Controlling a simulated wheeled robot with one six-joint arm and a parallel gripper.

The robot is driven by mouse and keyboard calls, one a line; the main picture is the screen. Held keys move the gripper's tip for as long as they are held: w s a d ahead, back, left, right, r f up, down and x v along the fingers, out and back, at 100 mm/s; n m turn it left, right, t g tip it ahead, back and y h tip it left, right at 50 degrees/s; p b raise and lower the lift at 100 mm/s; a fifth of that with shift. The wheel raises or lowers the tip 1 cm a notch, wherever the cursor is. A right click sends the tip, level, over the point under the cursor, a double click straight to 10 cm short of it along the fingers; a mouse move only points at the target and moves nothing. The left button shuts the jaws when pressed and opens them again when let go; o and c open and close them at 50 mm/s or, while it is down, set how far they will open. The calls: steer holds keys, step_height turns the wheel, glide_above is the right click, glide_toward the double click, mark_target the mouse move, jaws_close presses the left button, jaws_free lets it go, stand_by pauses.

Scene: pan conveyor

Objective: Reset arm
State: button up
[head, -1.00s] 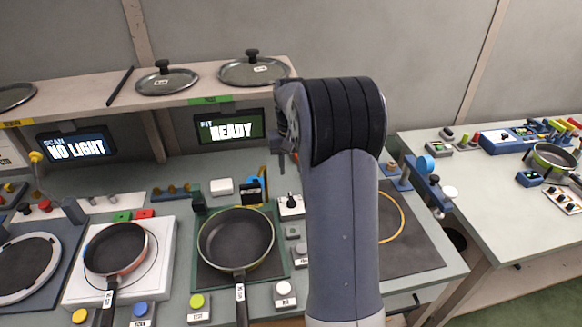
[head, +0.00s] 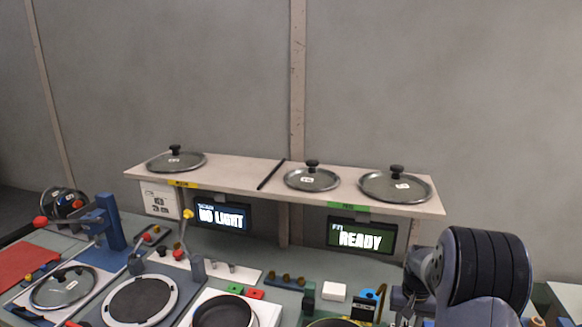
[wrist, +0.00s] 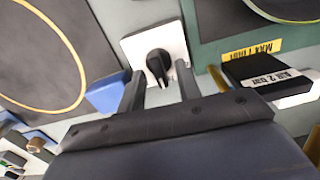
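My arm (head: 480,270) stands at the lower right of the head view, its dark ribbed joint near the right edge. The arm hides whatever is behind it, and my fingertips cannot be made out there. In the wrist view my gripper (wrist: 161,85) has its two grey fingers spread apart. Beyond them is a black knob (wrist: 158,63) on a white plate (wrist: 150,42). The knob shows between the fingers, with no clear contact. I see nothing held.
A shelf (head: 235,175) carries several lids above screens reading "NO LIGHT" (head: 222,216) and "READY" (head: 360,236). A pan (head: 222,314) shows at the bottom. In the wrist view a black block labelled "AIR 2 BAR" (wrist: 252,70) and a blue part (wrist: 108,95) flank the fingers.

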mark_target(407, 326)
stand_by(0.5)
step_height(407, 326, up, 11)
step_height(407, 326, down, 11)
steer(key=shift+r, duration=0.2)
steer(key=shift+f, duration=0.15)
steer(key=m+p, duration=0.1)
steer(key=m, duration=0.2)
steer(key=shift+d+m, duration=0.1)
steer(key=shift+m, duration=0.2)
steer(key=m+p, duration=0.2)
steer(key=m, duration=0.3)
steer(key=shift+s+m, duration=0.15)
steer(key=shift+m, duration=0.15)
steer(key=shift+d, duration=0.1)
